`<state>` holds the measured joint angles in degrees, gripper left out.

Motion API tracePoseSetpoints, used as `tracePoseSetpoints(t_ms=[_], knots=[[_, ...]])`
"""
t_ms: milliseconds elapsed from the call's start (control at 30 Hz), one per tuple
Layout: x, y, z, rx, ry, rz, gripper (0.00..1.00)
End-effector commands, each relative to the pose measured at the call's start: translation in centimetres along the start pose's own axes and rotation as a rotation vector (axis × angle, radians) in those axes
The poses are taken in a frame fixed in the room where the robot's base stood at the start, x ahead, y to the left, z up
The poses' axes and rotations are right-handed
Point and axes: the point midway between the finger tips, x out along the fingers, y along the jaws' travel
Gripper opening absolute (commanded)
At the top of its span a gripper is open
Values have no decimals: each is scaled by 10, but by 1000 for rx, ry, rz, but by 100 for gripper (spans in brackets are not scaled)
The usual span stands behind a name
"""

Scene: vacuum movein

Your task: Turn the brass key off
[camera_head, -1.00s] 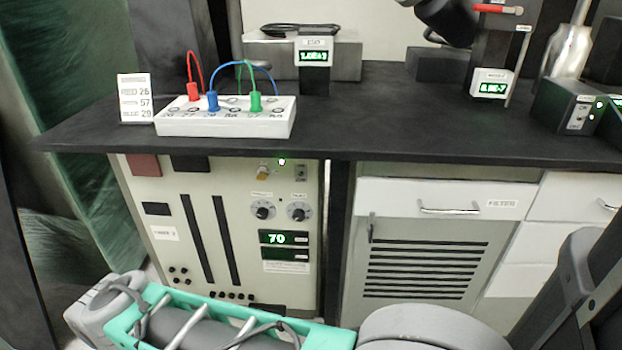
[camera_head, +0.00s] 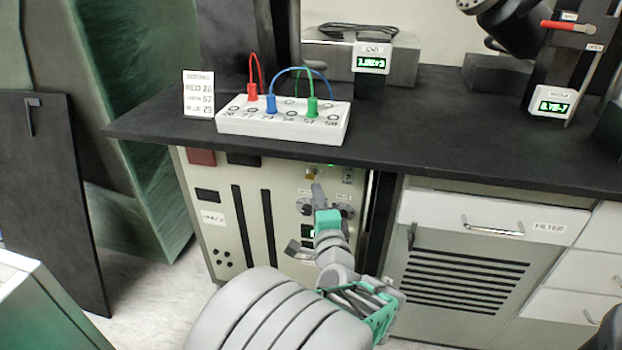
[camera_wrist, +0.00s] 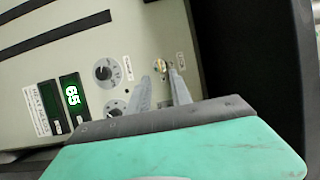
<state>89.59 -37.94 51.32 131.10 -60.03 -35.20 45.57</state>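The brass key (camera_head: 312,173) is a small brass-coloured part high on the front panel of the beige cabinet (camera_head: 182,200). It also shows in the wrist view (camera_wrist: 160,66), beside a small label. My gripper (camera_head: 318,190) is in front of the panel, just below the key in the head view. In the wrist view my gripper (camera_wrist: 161,80) has its two grey fingers apart with a narrow gap, and the key appears just beyond the tips, in line with the gap. Nothing shows between the fingers. I cannot tell whether a fingertip touches the key.
Two round knobs (camera_wrist: 106,69) sit near the key, with a green display (camera_wrist: 72,96) reading 65 beside them. The black worktop (camera_head: 400,152) overhangs the panel. On it stands a white socket box (camera_head: 280,122) with red, blue and green cables. Drawers stand to the right.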

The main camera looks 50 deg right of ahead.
Motion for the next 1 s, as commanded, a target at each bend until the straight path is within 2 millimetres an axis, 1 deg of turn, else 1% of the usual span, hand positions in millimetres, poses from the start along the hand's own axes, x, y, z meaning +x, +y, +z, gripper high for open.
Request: tracePoseSetpoints(t_ms=[133, 300, 400, 500, 700, 1000], knots=[[24, 1, 4, -3, -11, 0, 25], [57, 2, 4, -5, -10, 2, 25], [68, 2, 3, -5, -8, 2, 25], [74, 1, 3, -5, -6, 1, 25], [74, 1, 3, -6, -5, 2, 25], [73, 1, 3, -6, -5, 2, 1]])
